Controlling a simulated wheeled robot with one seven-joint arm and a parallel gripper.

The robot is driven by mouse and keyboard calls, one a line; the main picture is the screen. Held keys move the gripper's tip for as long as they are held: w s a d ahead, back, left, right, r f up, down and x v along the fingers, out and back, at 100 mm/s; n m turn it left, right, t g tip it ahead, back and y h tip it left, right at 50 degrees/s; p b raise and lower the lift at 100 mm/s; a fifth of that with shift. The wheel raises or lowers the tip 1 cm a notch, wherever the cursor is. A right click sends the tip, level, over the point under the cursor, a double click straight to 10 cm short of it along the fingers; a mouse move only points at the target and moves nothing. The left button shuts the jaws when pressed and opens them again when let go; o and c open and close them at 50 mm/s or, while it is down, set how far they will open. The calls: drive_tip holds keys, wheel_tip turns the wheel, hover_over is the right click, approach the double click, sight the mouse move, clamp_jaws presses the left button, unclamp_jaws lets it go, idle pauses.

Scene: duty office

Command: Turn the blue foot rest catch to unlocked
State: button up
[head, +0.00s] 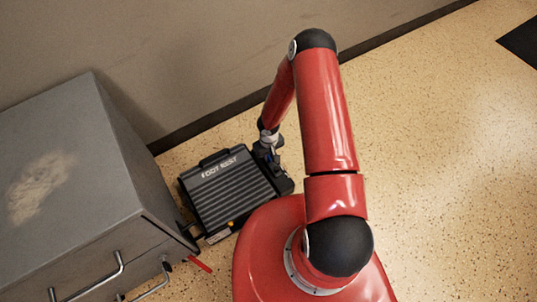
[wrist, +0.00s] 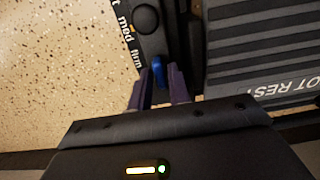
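The black foot rest (head: 236,192) sits on the floor between the grey cabinet and my base, with a ribbed top and the words FOOT REST. In the wrist view its ribbed plate (wrist: 262,45) fills the upper right. The blue catch (wrist: 158,70) is a small upright piece on the foot rest's side strip. My gripper (wrist: 160,80) is around the catch, one dark finger on each side, and narrow gaps seem to show. Whether either finger touches it is unclear. In the head view my gripper (head: 268,148) is at the foot rest's upper right corner, and the catch is mostly hidden.
A black round knob (wrist: 146,18) stands close beyond the catch, beside a label strip (wrist: 127,35) reading med and firm. The grey cabinet (head: 90,170) with metal handles is at the left. The wall (head: 180,60) is behind. Speckled floor is clear at the right.

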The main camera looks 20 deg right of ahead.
clamp_jaws()
drive_tip(key=shift+n, duration=0.4)
drive_tip(key=n+b, duration=0.1)
drive_tip(key=n, duration=0.1)
drive_tip(key=shift+f+n+b, duration=0.1)
drive_tip(key=shift+n+b, duration=0.2)
drive_tip(key=shift+n, duration=0.1)
drive_tip(key=n+b, duration=0.1)
drive_tip(key=n, duration=0.3)
drive_tip(key=shift+n, duration=0.3)
drive_tip(key=n, duration=0.9)
drive_tip(key=shift+n, duration=0.3)
